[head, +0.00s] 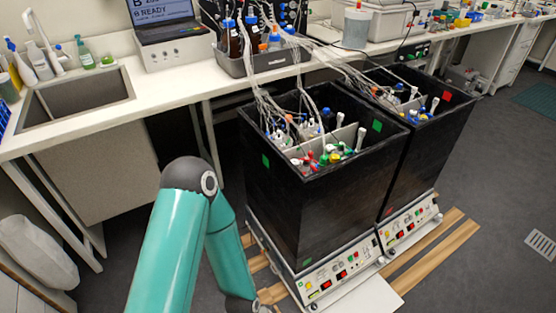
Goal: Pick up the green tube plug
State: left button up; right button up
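Small coloured caps or plugs, red, green, blue and yellow among them, sit in the front part of the nearer black box (330,215). A small green one (324,159) is among them, but it is too small to tell for sure that it is the green tube plug. A teal arm of mine rises from the bottom edge left of the box and bends down beside it. Its lower end is at the bottom edge, and no gripper fingers show. My other arm is out of view.
A second black box (425,135) stands behind right. Both boxes rest on white control units (335,278). Clear tubes run from the boxes to a grey bottle tray (262,62) on the white bench. A sink (75,100) and laptop (165,22) are at the left. Right floor is open.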

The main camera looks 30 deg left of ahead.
aim_at(322, 162)
jog(key=u, duration=0.45)
jog(key=i, duration=1.05)
jog(key=z, duration=0.05)
